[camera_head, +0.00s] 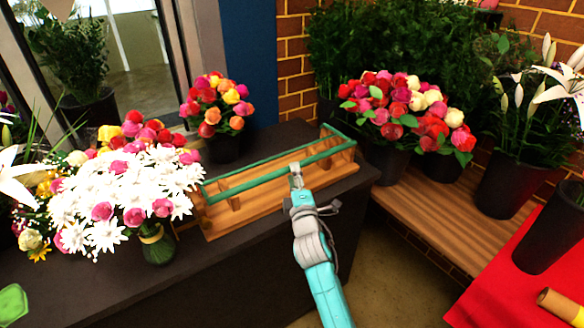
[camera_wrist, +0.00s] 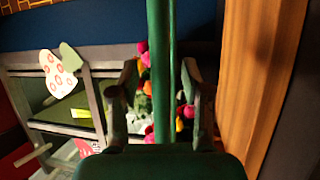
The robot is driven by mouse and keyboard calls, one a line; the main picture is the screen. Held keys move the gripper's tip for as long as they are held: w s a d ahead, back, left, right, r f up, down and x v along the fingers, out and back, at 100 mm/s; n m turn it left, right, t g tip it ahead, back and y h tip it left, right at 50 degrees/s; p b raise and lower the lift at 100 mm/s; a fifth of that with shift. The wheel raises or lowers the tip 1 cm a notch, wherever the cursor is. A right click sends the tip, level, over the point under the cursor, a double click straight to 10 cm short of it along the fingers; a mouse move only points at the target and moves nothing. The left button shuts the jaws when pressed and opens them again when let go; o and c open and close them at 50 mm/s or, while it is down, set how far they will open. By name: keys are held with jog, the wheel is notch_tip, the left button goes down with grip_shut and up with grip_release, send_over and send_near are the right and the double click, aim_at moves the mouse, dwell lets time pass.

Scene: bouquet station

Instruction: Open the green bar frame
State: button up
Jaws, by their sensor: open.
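The green bar frame (camera_head: 270,168) lies along the top of a wooden box (camera_head: 222,217) on the dark counter. In the wrist view a green bar (camera_wrist: 161,70) runs upright between the two fingers of my gripper (camera_wrist: 158,95). The fingers are apart, one on each side of the bar, with gaps showing. In the head view my gripper (camera_head: 296,175) is at the near long bar of the frame, close to its middle. The wrist hides part of the box front.
A bouquet of white daisies and roses (camera_head: 125,195) stands left of the box. A dark pot of mixed roses (camera_head: 222,148) stands behind it. Black flower buckets (camera_head: 508,188) stand on a wooden bench (camera_head: 450,215) at right. A red cloth (camera_head: 515,290) covers a surface at lower right.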

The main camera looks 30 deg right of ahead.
aim_at(276, 157)
jog(key=shift+x, duration=1.7)
grip_shut()
